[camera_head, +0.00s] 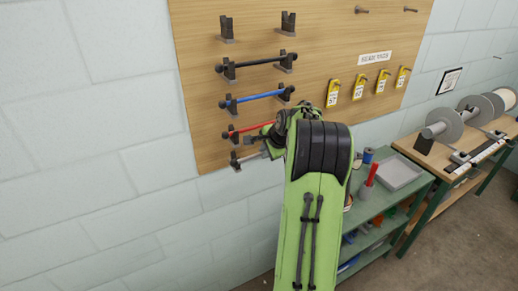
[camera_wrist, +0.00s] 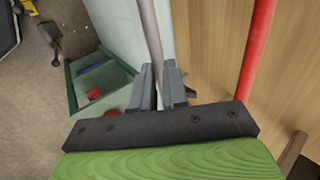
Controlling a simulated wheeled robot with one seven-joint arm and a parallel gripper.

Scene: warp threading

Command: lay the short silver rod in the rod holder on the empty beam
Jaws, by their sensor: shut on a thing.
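The silver rod (camera_head: 251,156) lies along the lowest bracket row (camera_head: 235,161) of the wooden wall board, its left end at the left bracket. Its right part is hidden behind my arm. In the wrist view the silver rod (camera_wrist: 150,38) runs up from between the fingers. My gripper (camera_wrist: 159,82) is shut on it, close to the board. Grey-flanged beams (camera_head: 441,127) stand on the bench at the right.
The red rod (camera_head: 253,127) hangs just above; it also shows right of the fingers in the wrist view (camera_wrist: 257,50). Blue (camera_head: 257,97) and black (camera_head: 259,63) rods hang higher. A green shelf (camera_head: 385,200) with a grey tray (camera_head: 400,175) stands below. Open floor lies at lower right.

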